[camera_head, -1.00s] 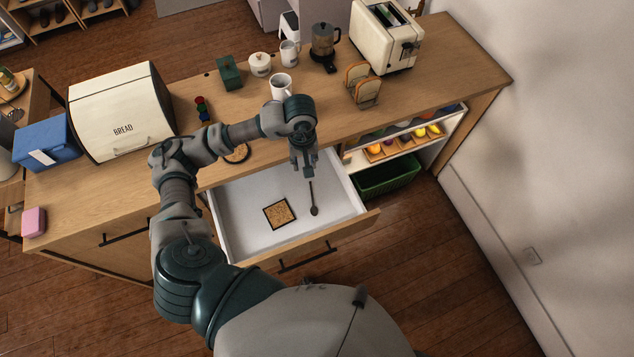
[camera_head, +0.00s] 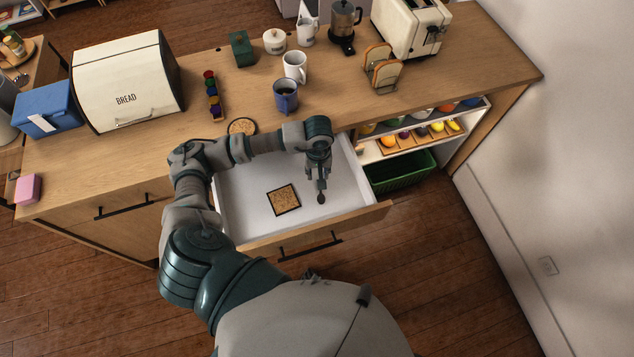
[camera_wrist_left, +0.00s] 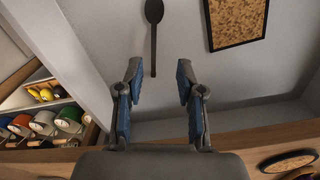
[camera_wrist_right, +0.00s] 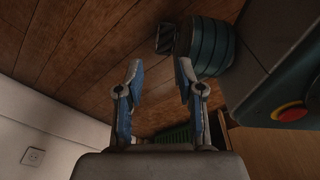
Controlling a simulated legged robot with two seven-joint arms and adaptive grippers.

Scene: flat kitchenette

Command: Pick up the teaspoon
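The dark teaspoon lies in the open white drawer (camera_head: 240,205); in the head view only its bowl (camera_head: 321,198) shows clearly, below my left gripper (camera_head: 317,180). In the left wrist view the teaspoon (camera_wrist_left: 154,35) lies on the drawer floor, its handle pointing between the fingers. My left gripper (camera_wrist_left: 158,85) is open, with nothing between its fingertips. My right gripper (camera_wrist_right: 160,75) is open and empty in the right wrist view, with wooden floor beyond it.
A square cork coaster (camera_head: 284,199) lies in the drawer left of the teaspoon. The drawer front (camera_head: 320,226) and side walls bound the space. A blue mug (camera_head: 286,97) and a white mug (camera_head: 295,66) stand on the counter. A green basket (camera_head: 400,172) is at the right.

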